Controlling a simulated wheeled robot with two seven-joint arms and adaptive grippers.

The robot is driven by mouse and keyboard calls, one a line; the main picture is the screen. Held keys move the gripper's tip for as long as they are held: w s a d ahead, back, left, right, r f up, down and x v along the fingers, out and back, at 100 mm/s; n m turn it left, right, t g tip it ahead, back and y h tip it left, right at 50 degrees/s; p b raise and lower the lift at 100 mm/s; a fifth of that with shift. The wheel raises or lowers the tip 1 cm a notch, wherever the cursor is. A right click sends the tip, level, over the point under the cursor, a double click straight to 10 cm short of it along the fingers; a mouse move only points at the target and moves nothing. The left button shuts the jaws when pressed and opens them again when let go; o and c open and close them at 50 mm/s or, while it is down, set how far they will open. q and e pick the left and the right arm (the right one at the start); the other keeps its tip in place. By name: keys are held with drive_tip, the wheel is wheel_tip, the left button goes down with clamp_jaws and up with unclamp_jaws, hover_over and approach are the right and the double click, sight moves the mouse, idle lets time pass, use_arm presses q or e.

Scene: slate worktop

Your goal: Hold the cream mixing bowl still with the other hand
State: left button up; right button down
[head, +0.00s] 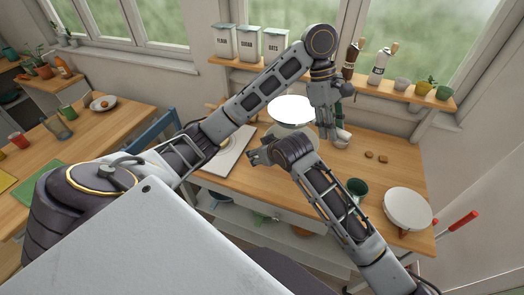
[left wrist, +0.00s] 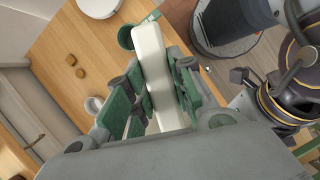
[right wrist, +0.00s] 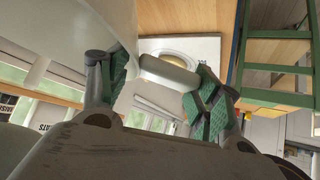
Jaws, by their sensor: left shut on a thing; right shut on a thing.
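The cream mixing bowl (head: 293,111) stands on the wooden worktop in the head view, its pale inside facing up. My left gripper (head: 329,128) points down just right of it. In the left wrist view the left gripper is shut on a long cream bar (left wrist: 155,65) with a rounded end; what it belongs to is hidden. My right gripper (head: 258,154) is low at the bowl's front left. In the right wrist view the bowl's pale wall (right wrist: 50,40) fills the upper left, and a cream rounded piece (right wrist: 168,73) lies between the fingers, seemingly part of the bowl.
A white board (head: 228,153) lies left of the bowl. A small white bowl (head: 342,139) is close to my left fingers. A dark green cup (head: 356,188) and a white round dish (head: 407,208) stand to the right. Canisters (head: 250,43) line the window shelf.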

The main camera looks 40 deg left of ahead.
use_arm(q)
drive_tip(key=shift+r, duration=0.15)
drive_tip(key=shift+r+p, duration=0.3)
drive_tip(key=shift+p, duration=0.05)
use_arm(e)
drive_tip(key=shift+s+a, duration=0.15)
drive_tip(key=shift+s, duration=0.05)
use_arm(q)
drive_tip(key=shift+f, duration=0.2)
use_arm(e)
drive_tip(key=shift+f, duration=0.5)
use_arm(q)
drive_tip(key=shift+f+b, duration=0.55)
drive_tip(key=shift+b, duration=0.2)
use_arm(e)
drive_tip(key=shift+f, duration=1.8)
use_arm(q)
drive_tip(key=shift+f, duration=0.1)
use_arm(e)
drive_tip(key=shift+f, duration=0.3)
use_arm(q)
drive_tip(key=shift+f+b, duration=0.65)
drive_tip(key=shift+b, duration=0.1)
use_arm(e)
drive_tip(key=shift+f, duration=2.1)
use_arm(q)
drive_tip(key=shift+r+p, duration=0.3)
drive_tip(key=shift+r, duration=0.05)
use_arm(e)
drive_tip(key=shift+f, duration=0.3)
